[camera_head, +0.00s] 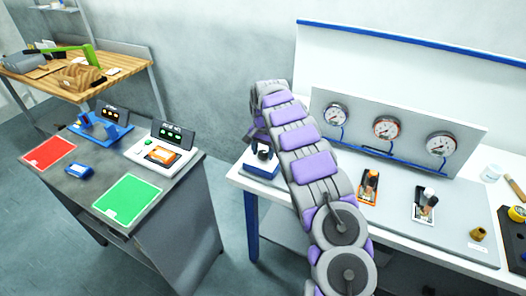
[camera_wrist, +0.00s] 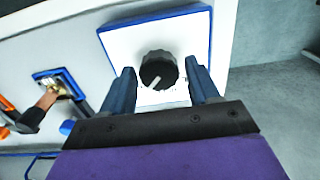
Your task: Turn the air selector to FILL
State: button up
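A round dark knob (camera_wrist: 157,72) with a ridged edge and a pale pointer mark sits on a white plate with a blue border (camera_wrist: 122,42). The pointer slants in the wrist view; no label wording is readable. My gripper (camera_wrist: 160,68) is open, with one dark finger on each side of the knob and a visible gap to each. In the head view the blue-and-white plate (camera_head: 262,170) stands at the left end of the white bench, with the dark knob (camera_head: 264,153) partly hidden by my purple-and-grey arm. My fingers are not clearly seen there.
An orange-framed valve (camera_head: 369,186) and a black-framed valve (camera_head: 425,206) stand to the right on the bench. Behind them is a panel with three gauges (camera_head: 387,128). A grey table (camera_head: 185,180) with a green mat (camera_head: 128,200) is at left, with floor between.

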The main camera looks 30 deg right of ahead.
jog(key=c, duration=0.8)
jog(key=shift+c, duration=0.2)
jog(key=shift+n+p, duration=0.4)
jog(key=n+p, duration=0.2)
jog(key=shift+a+r+n, duration=0.1)
jog(key=shift+r+n, duration=0.05)
jog(key=shift+n, duration=0.25)
jog(key=n+p, duration=0.3)
jog(key=n, duration=0.2)
jog(key=shift+w+p, duration=0.1)
jog(key=shift+p, duration=0.2)
jog(key=n+p, duration=0.2)
jog(key=n, duration=0.2)
jog(key=shift+n, duration=0.4)
jog(key=n+p, duration=0.1)
jog(key=n, duration=0.3)
jog(key=shift+n+p, duration=0.3)
jog(key=shift+n, duration=0.1)
